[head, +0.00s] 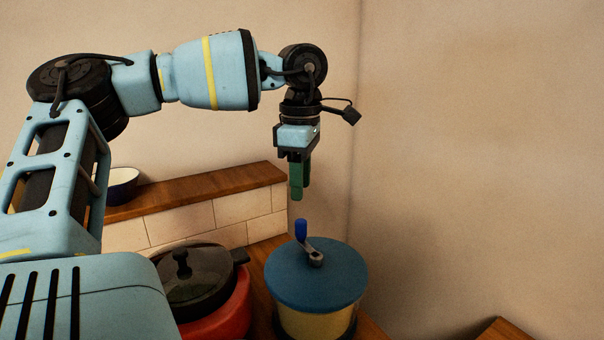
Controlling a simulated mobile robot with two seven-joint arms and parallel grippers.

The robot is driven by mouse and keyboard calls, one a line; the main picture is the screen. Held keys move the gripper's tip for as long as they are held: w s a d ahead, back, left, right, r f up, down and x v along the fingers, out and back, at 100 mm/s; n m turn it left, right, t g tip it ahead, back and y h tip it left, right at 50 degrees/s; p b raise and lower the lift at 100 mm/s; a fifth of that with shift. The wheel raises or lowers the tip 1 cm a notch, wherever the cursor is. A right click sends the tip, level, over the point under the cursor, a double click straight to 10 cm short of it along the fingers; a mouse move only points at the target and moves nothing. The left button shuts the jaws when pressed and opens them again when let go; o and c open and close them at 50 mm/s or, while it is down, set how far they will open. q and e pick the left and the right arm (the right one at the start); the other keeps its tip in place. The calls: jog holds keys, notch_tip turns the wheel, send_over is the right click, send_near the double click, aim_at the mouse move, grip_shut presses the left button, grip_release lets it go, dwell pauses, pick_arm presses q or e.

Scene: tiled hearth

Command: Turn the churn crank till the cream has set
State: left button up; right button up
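The churn (316,290) stands on the wooden surface, with a round blue lid and a pale yellowish body below it. Its crank (314,252) sits on top of the lid, a grey arm with an upright blue handle (301,230) at its left end. My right gripper is out of view. The lid hides the inside of the churn.
A red pot (218,313) with a black lid (200,276) stands just left of the churn. Behind is a tiled ledge with a wooden top (208,187), bearing a dark bowl (122,188). A wall rises behind the churn. Another wooden edge (502,330) shows at lower right.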

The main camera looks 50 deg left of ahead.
aim_at(301, 220)
pick_arm(q)
notch_tip(301, 220, down, 3)
jog(key=shift+f+b, duration=0.15)
jog(key=shift+b, duration=0.35)
jog(key=shift+f+b, duration=0.85)
jog(key=shift+f, duration=1.25)
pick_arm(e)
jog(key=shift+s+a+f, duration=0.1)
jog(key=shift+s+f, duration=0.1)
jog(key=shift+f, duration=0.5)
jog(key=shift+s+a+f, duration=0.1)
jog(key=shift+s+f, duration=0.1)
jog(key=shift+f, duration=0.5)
pick_arm(q)
jog(key=shift+c, duration=0.3)
